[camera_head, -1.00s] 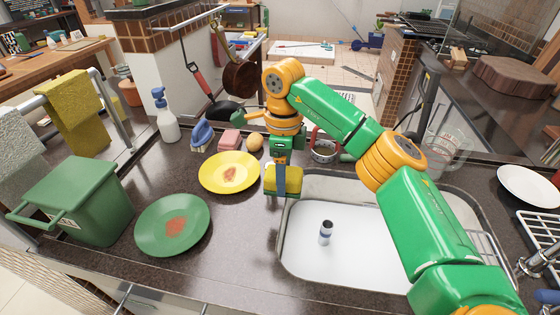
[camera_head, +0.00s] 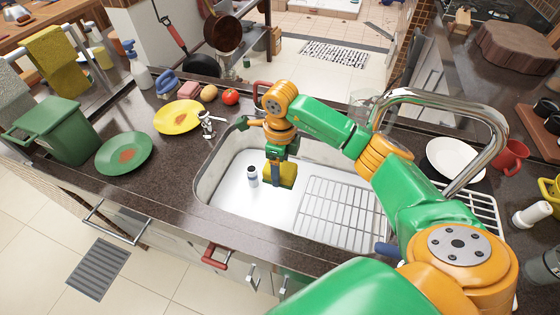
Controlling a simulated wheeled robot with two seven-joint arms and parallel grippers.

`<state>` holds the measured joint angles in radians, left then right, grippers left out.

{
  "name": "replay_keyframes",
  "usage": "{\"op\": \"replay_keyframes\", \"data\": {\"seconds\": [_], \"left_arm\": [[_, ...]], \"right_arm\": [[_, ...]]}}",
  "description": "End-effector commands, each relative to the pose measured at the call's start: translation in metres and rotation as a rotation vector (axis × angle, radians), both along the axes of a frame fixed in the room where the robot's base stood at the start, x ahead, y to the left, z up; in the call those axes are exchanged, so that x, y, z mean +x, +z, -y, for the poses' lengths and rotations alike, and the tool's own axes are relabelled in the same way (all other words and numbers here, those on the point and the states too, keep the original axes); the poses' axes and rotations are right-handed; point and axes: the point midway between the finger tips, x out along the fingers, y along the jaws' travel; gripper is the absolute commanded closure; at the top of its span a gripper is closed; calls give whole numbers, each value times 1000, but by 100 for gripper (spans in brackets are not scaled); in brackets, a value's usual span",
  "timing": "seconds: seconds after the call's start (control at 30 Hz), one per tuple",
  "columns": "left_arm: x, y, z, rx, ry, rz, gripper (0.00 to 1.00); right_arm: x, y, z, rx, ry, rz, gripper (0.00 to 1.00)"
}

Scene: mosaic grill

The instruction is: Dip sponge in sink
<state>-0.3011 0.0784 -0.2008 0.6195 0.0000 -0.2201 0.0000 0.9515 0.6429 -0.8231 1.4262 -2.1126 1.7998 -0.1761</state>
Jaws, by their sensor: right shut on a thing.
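My right gripper (camera_head: 276,158) is shut on a yellow and green sponge (camera_head: 281,175). It holds the sponge inside the sink (camera_head: 218,180), over the left part of the basin, just right of a small dark-topped cylinder (camera_head: 252,176). Whether the sponge touches the basin floor, I cannot tell. The gripper points down, and its fingers are partly hidden behind the sponge and wrist. My left gripper is not in view.
A wire rack (camera_head: 335,212) lies in the sink's right part. The faucet (camera_head: 492,130) arches over the right side. A stained yellow plate (camera_head: 179,117) and a stained green plate (camera_head: 124,154) lie left on the counter. A white plate (camera_head: 455,160) is at right.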

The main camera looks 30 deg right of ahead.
Motion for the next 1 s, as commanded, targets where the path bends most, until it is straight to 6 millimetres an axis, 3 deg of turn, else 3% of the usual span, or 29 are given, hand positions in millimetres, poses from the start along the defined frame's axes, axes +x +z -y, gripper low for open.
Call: {"op": "replay_keyframes", "data": {"seconds": [0.17,1.0], "left_arm": [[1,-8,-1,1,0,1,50],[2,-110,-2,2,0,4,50]], "right_arm": [[-1,-11,0,1,-3,1,77],[0,-131,0,-1,-3,1,77]]}}
